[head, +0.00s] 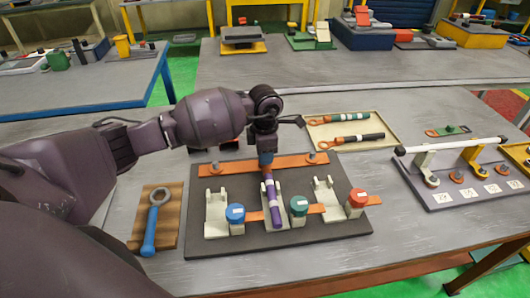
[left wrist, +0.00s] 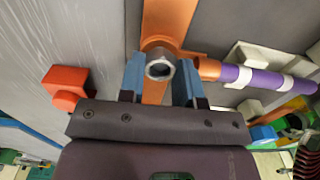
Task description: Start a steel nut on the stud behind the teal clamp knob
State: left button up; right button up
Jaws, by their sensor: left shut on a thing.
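My left gripper (head: 266,160) points down over the middle of the rear orange bar (head: 235,166). In the left wrist view its two blue fingers (left wrist: 158,76) are shut on a steel nut (left wrist: 160,68). The nut is at an orange ring end on the bar. The stud is hidden, so I cannot tell whether the nut has engaged it. A purple lead (head: 273,205) with white bands runs forward from there through the middle cradle. The teal clamp knob (head: 298,205) stands in front, right of the lead. My right gripper is not in view.
A blue knob (head: 235,212) and a red knob (head: 357,198) stand on the dark base plate (head: 338,228). A blue ring wrench (head: 150,232) lies on a wooden board at left. A tray (head: 384,115) with two leads is behind; a numbered fixture (head: 455,196) is at right.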

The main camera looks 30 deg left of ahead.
pick_arm(q)
jog(key=shift+s+f, duration=0.1)
jog(key=shift+f, duration=0.15)
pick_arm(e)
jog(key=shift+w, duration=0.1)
pick_arm(q)
jog(key=shift+f+m+b, duration=0.15)
jog(key=shift+m+b, duration=0.25)
jog(key=shift+m, duration=0.2)
jog(key=shift+m+b, duration=0.6)
jog(key=shift+m, duration=0.5)
jog(key=shift+m+b, duration=0.3)
jog(key=shift+m, duration=0.4)
jog(key=shift+m+b, duration=0.35)
jog(key=shift+m, duration=0.35)
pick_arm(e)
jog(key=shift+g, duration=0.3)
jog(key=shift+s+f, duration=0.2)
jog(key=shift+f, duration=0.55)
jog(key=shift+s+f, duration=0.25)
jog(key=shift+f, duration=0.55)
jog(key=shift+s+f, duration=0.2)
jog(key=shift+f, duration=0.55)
pick_arm(q)
jog(key=o, duration=0.8)
jog(key=shift+o, duration=0.6)
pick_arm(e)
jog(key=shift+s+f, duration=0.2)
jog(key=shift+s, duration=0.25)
